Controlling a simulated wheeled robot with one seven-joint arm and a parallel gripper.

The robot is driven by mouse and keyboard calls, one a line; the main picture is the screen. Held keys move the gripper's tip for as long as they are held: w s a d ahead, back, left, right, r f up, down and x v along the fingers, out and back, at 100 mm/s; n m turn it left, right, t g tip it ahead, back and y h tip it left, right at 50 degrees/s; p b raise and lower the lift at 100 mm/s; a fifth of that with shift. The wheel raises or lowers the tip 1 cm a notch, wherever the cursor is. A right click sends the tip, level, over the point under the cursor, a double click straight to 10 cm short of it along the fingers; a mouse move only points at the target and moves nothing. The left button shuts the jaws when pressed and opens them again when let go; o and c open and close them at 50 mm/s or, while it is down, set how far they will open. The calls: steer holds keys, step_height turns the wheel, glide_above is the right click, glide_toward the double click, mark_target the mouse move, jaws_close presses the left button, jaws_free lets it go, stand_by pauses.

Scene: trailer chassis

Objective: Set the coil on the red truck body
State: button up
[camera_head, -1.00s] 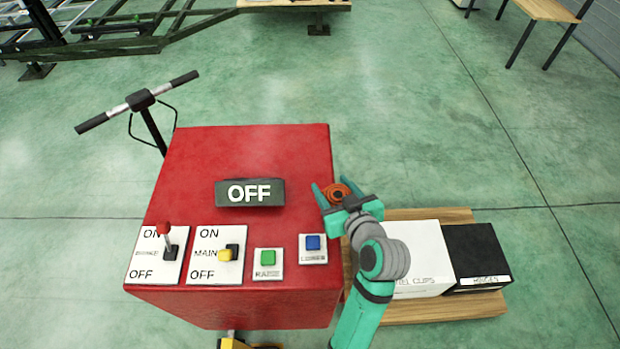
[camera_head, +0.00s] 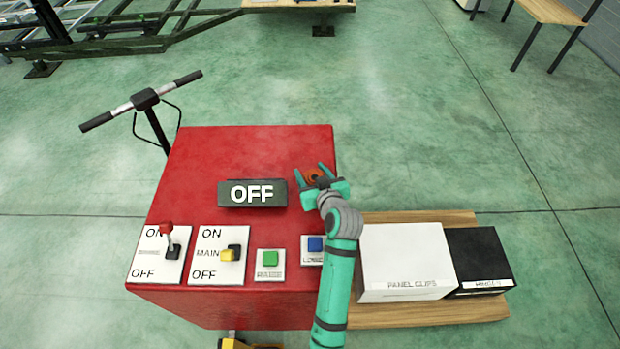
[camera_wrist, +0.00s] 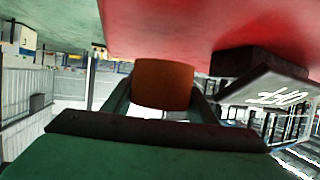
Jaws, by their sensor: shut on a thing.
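The coil (camera_head: 313,175) is a small orange-brown ring. My gripper (camera_head: 315,172) is shut on it, with a teal finger on each side. In the wrist view the coil (camera_wrist: 163,84) fills the space between the fingers. The red truck body (camera_head: 195,165) is a large box with a flat top. My gripper and the coil are over its right part, near the right edge. The red surface (camera_wrist: 180,30) shows close beyond the coil in the wrist view. I cannot tell whether the coil touches it.
The OFF display (camera_head: 252,194) stands on the red top just left of my gripper. Switch panels and buttons (camera_head: 230,254) line the front edge. A handlebar (camera_head: 145,100) rises at the left. A white box (camera_head: 405,255) and a black box (camera_head: 480,255) sit on a wooden pallet (camera_head: 420,315). The back of the top is clear.

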mark_target(310, 178)
steer(key=shift+w+a+f, duration=0.2)
steer(key=shift+f, duration=1.6)
steer(key=shift+f, duration=0.1)
steer(key=o, duration=1.2)
steer(key=shift+d, duration=0.1)
steer(key=v, duration=1.2)
